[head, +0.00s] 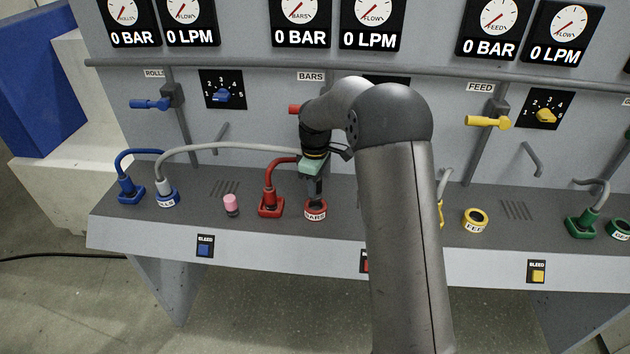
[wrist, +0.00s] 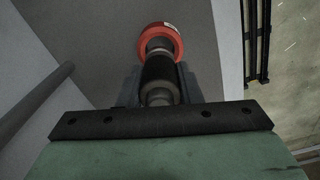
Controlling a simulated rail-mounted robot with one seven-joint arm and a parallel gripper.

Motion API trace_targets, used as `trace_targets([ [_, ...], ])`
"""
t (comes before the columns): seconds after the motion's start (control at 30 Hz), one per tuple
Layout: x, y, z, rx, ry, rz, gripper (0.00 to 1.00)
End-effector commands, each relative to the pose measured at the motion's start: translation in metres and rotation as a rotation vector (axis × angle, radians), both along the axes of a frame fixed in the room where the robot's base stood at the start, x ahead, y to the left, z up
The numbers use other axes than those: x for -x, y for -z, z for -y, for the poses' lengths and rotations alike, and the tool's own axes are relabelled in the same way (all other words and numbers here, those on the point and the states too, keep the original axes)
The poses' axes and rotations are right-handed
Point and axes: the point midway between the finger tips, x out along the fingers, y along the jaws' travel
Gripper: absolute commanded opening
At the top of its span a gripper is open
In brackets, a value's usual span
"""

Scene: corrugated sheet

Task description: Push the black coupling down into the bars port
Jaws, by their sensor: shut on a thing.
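The black coupling (wrist: 158,72) is held between the two fingers of my gripper (head: 315,188), which is shut on it. The bars port is a red ring labelled BARS (head: 316,211) on the grey console ledge, directly below my gripper. In the wrist view the red ring (wrist: 160,31) lies around the far end of the coupling. The coupling's tip overlaps the ring's opening. How deep it sits cannot be told. In the head view my fingers and wrist hide most of the coupling.
A red socket with a red hose (head: 270,206) stands close to the left of the port. A grey hose (head: 225,147) arches from the blue rolls port (head: 167,198) toward my wrist. A pink-topped peg (head: 231,205) stands further left.

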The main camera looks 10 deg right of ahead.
Motion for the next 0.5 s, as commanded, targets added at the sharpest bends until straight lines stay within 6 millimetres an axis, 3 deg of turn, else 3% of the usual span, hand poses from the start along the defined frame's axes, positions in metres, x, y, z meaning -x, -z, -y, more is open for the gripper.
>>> trace_targets([
  [0.17,-0.0001,0.0136,0.0001,0.000,0.000,0.000,0.03],
  [0.5,-0.0001,0.0146,0.0000,0.000,0.000,0.001,0.03],
])
